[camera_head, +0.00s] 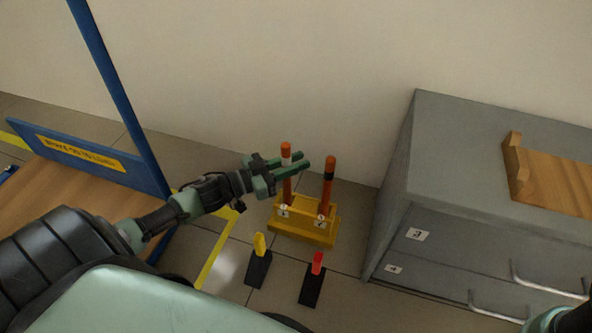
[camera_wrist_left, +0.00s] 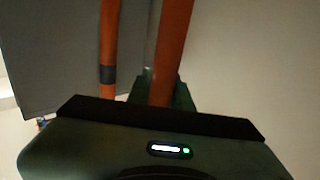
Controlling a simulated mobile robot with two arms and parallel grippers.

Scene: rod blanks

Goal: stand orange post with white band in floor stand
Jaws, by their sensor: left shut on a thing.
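The orange post with the white band (camera_head: 286,150) stands near upright over the left side of the yellow floor stand (camera_head: 305,233). Its lower end meets the stand near a white label; I cannot tell how deep it sits. My left gripper (camera_head: 289,168) is shut on this post just below the white band. In the left wrist view the orange post (camera_wrist_left: 173,45) runs up from between the fingers, and its band is hidden. My right gripper is not in view.
An orange post with a black band (camera_head: 328,180) stands in the stand's right side, close to my left fingertips. Yellow-topped (camera_head: 259,262) and red-topped (camera_head: 314,280) dark pieces are on the floor in front. A grey drawer cabinet (camera_head: 440,180) stands right, a blue-framed board (camera_head: 90,165) left.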

